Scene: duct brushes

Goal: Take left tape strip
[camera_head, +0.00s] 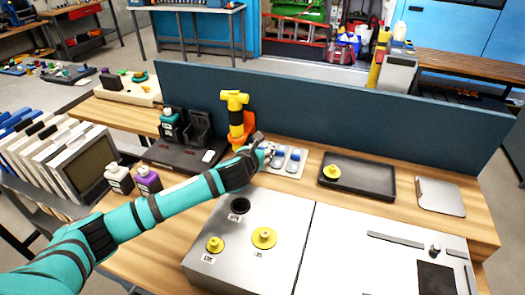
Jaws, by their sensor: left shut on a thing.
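My left arm reaches in from the left, and its gripper (266,147) is at the left side of a light plate (304,152) with small blue pieces. The gripper is shut on the left blue piece, which I take for the left tape strip; the fingers and wrist hide most of it. A second blue piece (294,157) lies on the plate to the right, clear of the gripper. My right gripper is not in view.
A yellow-and-orange stand (235,115) is close behind the wrist. A black tray (372,179) holding a yellow knob-like part (331,171) is to the right. A metal box (285,215) with yellow parts is in front. A dark blue panel (400,125) closes off the back.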

